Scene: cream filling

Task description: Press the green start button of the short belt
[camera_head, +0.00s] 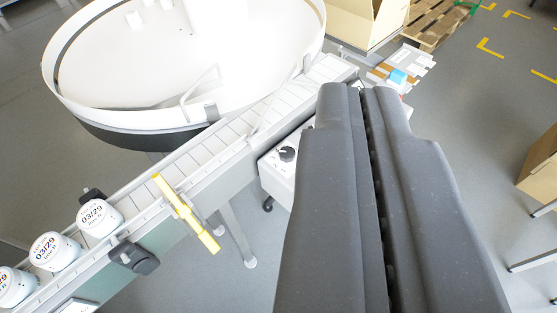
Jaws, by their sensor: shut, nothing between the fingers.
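My gripper (361,90) shows as two long dark grey fingers, shut with nothing between them. They reach up from the lower right, with the tips near the far end of a white slatted belt (215,143). A pale control box (277,176) with a black dial (287,154) sits beside the belt, just left of the fingers. The fingers hide the right part of this box. I see no green button; it may be behind the fingers. I cannot tell from this view whether this is the short belt.
White jars (99,217) marked 03/29 stand on the belt at the lower left. A yellow bar (185,212) crosses the belt. A large round white table (140,65) stands behind it. A small blue-topped item (397,77), a cardboard box (350,22) and a pallet (432,22) lie beyond the fingertips.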

